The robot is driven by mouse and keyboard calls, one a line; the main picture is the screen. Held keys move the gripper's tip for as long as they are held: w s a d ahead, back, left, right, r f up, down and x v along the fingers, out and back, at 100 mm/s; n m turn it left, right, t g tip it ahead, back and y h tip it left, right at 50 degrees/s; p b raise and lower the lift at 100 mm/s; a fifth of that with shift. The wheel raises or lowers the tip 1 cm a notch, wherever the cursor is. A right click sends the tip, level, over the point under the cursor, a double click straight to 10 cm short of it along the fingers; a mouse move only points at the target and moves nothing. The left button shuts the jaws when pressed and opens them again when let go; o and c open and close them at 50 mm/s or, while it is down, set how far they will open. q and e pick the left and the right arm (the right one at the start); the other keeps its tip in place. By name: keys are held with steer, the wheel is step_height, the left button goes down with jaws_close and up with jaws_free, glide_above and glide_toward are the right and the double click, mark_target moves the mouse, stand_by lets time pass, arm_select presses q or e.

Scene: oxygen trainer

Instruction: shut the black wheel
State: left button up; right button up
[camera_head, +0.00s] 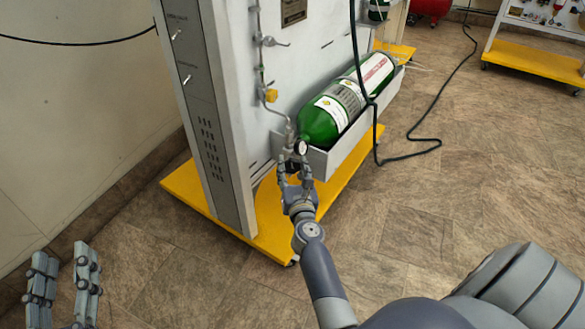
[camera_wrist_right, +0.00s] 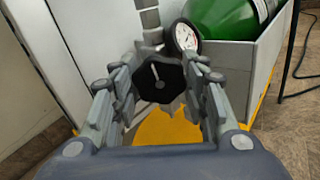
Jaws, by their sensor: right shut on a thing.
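The black wheel (camera_wrist_right: 158,81) is a dark, many-sided knob with a pale pointer mark, seen face-on in the right wrist view. My right gripper (camera_head: 294,178) reaches the valve at the near end of the green cylinder (camera_head: 320,122). In the right wrist view, its fingers (camera_wrist_right: 161,76) are on both sides of the wheel and shut on it. In the head view the wheel is mostly hidden by the fingers. My left gripper (camera_head: 65,270) is at the lower left, empty, its fingers apart, far from the wheel.
A round pressure gauge (camera_wrist_right: 186,37) sits just behind and right of the wheel. The cylinder lies in a grey tray (camera_head: 345,150) on the grey cabinet (camera_head: 215,110), above a yellow base (camera_head: 270,215). A dark hose (camera_head: 377,140) hangs at right.

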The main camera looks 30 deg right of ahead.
steer(key=o, duration=1.1)
